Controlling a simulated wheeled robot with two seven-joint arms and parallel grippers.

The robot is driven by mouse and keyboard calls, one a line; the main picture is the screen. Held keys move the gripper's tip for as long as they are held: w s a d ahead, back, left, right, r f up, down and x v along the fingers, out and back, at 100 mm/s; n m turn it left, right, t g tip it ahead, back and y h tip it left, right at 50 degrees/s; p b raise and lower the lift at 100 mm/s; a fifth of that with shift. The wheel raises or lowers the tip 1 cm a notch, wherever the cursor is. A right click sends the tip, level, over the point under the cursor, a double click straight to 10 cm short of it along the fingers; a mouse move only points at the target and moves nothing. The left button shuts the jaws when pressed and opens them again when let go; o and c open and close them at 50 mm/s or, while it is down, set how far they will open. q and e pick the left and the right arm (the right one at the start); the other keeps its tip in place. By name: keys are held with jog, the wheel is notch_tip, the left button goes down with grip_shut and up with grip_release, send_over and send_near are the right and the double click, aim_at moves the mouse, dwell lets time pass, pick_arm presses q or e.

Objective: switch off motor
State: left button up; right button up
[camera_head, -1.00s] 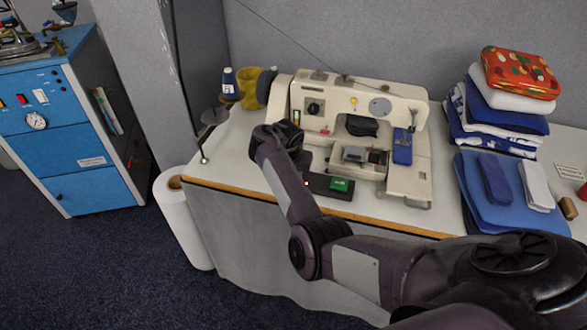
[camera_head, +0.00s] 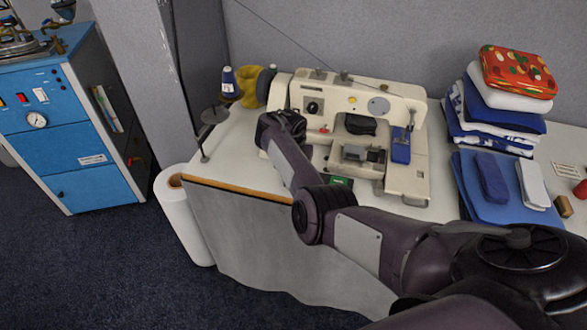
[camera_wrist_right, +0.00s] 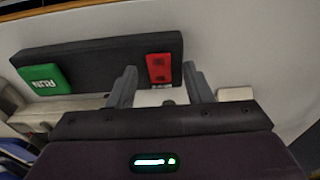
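The motor's switch box is a dark bar with a green RUN button (camera_wrist_right: 43,86) at its left end and a red button (camera_wrist_right: 159,68) at its right end in the right wrist view. In the head view, the green button (camera_head: 340,181) shows at the table's front edge below the white sewing machine (camera_head: 405,178), while my arm hides the red one. My right gripper (camera_wrist_right: 160,82) is open and empty, its two fingers apart on either side of the red button in the picture. Whether they touch the box is unclear. My left gripper is out of view.
A blue cabinet (camera_head: 60,150) stands at the left and a white roll (camera_head: 183,220) by the table's left end. Folded blue cloths (camera_head: 505,205) and a stack of textiles (camera_head: 500,120) lie at the right. A thread cone (camera_head: 229,85) stands behind.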

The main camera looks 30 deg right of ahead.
jog(key=shift+r, duration=0.1)
notch_tip(320, 180, up, 8)
jog(key=p, duration=0.2)
jog(key=shift+s+a+f, duration=0.2)
jog(key=shift+s+a, duration=0.15)
jog(key=shift+a, duration=0.05)
jog(key=shift+f, duration=0.1)
